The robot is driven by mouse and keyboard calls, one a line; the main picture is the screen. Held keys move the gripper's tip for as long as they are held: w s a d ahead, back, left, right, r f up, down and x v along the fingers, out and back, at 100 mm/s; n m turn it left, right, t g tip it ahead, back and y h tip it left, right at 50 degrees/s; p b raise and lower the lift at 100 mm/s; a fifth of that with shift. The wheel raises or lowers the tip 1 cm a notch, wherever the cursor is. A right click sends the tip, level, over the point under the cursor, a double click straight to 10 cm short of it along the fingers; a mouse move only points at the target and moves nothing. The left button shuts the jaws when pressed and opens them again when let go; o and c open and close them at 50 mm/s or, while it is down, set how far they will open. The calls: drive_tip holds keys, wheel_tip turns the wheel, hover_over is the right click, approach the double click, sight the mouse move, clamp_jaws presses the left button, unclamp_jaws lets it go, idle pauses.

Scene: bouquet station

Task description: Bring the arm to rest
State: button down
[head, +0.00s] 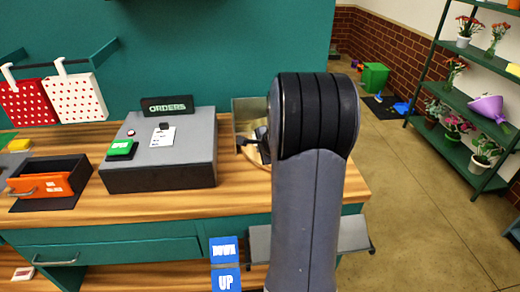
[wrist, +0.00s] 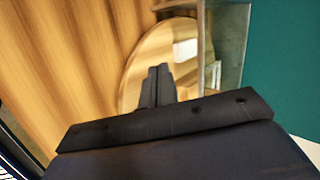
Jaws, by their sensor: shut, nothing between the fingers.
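My arm stands upright in front of the wooden counter in the head view and covers part of its right end. My gripper shows in the wrist view (wrist: 158,88) with its two dark fingers together and nothing between them. In the head view only a small part of my gripper (head: 243,144) shows, left of the arm's thick black joint. The fingers point toward a round, pale wooden disc (wrist: 140,62) on the counter. I cannot tell whether they touch it.
A grey box with an ORDERS sign (head: 166,105) stands left of my arm. A clear-walled container (wrist: 228,45) stands beside the disc. An orange-fronted drawer box (head: 45,187) is at far left. Blue DOWN and UP buttons (head: 225,265) are at the counter's front. Plant shelves (head: 450,100) stand right, past open floor.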

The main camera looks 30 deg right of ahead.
drive_tip(key=shift+s+a+r, duration=0.2)
drive_tip(key=shift+s+r, duration=0.2)
drive_tip(key=shift+f, duration=0.1)
